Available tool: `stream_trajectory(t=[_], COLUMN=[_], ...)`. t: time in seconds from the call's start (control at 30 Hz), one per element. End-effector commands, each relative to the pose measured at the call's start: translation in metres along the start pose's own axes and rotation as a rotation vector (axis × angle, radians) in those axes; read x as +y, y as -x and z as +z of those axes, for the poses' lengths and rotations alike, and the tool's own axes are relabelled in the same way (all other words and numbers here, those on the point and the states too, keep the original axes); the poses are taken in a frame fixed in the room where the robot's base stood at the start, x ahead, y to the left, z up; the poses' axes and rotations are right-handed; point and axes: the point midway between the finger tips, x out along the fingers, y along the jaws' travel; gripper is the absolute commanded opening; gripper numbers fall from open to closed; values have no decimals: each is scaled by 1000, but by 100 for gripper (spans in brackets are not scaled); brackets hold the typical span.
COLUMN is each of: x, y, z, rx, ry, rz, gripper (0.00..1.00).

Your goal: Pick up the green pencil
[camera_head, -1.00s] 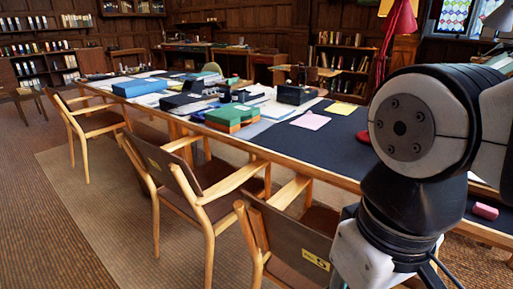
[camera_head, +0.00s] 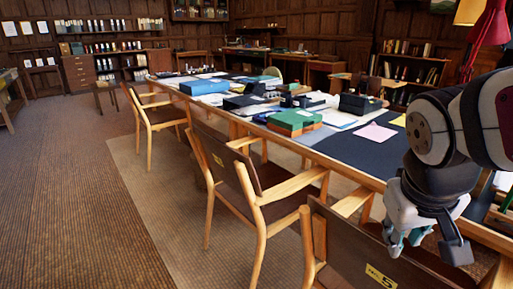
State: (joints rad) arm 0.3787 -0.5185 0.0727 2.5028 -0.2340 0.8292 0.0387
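I cannot make out a green pencil in the head view. A small green edge (camera_head: 506,200) shows at the far right of the table, but I cannot tell what it is. My gripper (camera_head: 408,240) hangs downward at the lower right, in front of the table's near edge and above a chair. Its teal finger parts show, but their gap is unclear and I see nothing held. My arm hides part of the table's right end.
A long dark-topped table (camera_head: 365,150) carries a green box (camera_head: 294,120), a blue box (camera_head: 204,87), a pink sheet (camera_head: 375,132) and papers. Wooden chairs (camera_head: 232,175) line its near side, one (camera_head: 350,250) close below my gripper. Open floor (camera_head: 70,190) lies left.

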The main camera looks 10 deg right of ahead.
Motion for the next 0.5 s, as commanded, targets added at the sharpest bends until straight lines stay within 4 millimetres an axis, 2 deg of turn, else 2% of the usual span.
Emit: stream_trajectory(t=[0.2,0.3,0.5], x=[62,91,147], y=[-43,-62,-101], z=[-53,-73,-100], rx=[108,163,272], ry=[-53,-64,-75], rz=[116,154,196], gripper=[22,22,22])
